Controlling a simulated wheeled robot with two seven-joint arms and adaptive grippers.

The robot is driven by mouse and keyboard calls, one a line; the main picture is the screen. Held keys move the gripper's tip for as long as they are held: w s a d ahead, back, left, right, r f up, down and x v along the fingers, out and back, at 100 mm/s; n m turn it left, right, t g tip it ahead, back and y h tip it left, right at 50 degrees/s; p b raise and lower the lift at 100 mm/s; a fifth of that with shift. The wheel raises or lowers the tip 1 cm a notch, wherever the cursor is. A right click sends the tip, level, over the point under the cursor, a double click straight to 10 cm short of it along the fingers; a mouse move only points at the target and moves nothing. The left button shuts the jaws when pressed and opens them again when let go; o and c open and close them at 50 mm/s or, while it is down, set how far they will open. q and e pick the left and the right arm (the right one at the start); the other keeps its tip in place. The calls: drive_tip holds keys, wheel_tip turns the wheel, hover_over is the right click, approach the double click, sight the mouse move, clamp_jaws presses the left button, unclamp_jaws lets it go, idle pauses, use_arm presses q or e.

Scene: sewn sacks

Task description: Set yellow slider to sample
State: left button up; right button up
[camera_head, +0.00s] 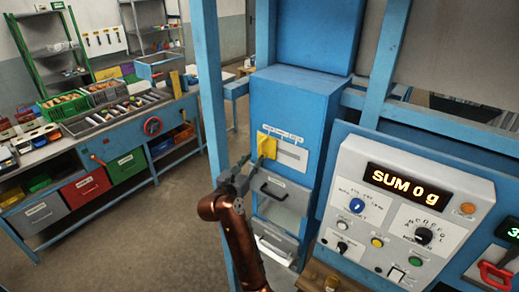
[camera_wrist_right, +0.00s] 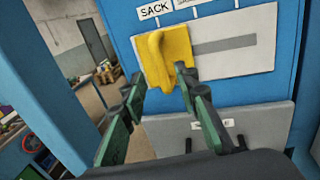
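The yellow slider (camera_head: 267,144) sits at the left end of a horizontal slot on a white plate (camera_head: 293,155) on the front of a blue cabinet. In the right wrist view the slider (camera_wrist_right: 168,58) is a yellow plate with a raised handle, below the label SACK (camera_wrist_right: 154,9). The grey slot (camera_wrist_right: 225,44) runs to its right. My right gripper (camera_head: 253,161) is in front of the slider. In its wrist view the gripper (camera_wrist_right: 160,80) is open, its two green-and-black fingers at either side of the handle's lower end; contact cannot be told. My left gripper is out of view.
Grey drawers (camera_head: 277,191) with handles are below the slider. A blue post (camera_head: 209,90) stands left of my right arm. A control panel (camera_head: 408,205) reading SUM 0 g is at the right. A workbench with bins (camera_head: 126,166) is at the far left.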

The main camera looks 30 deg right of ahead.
sight(259, 152)
drive_tip(key=p+x, duration=0.1)
drive_tip(key=x, duration=0.3)
drive_tip(key=shift+d+r, duration=0.15)
drive_tip(key=shift+d, duration=0.05)
drive_tip(key=shift+w+d+p, duration=0.4)
drive_tip(key=shift+w+d, duration=0.1)
drive_tip(key=shift+d, duration=0.05)
drive_tip(key=shift+c, duration=0.3)
clamp_jaws()
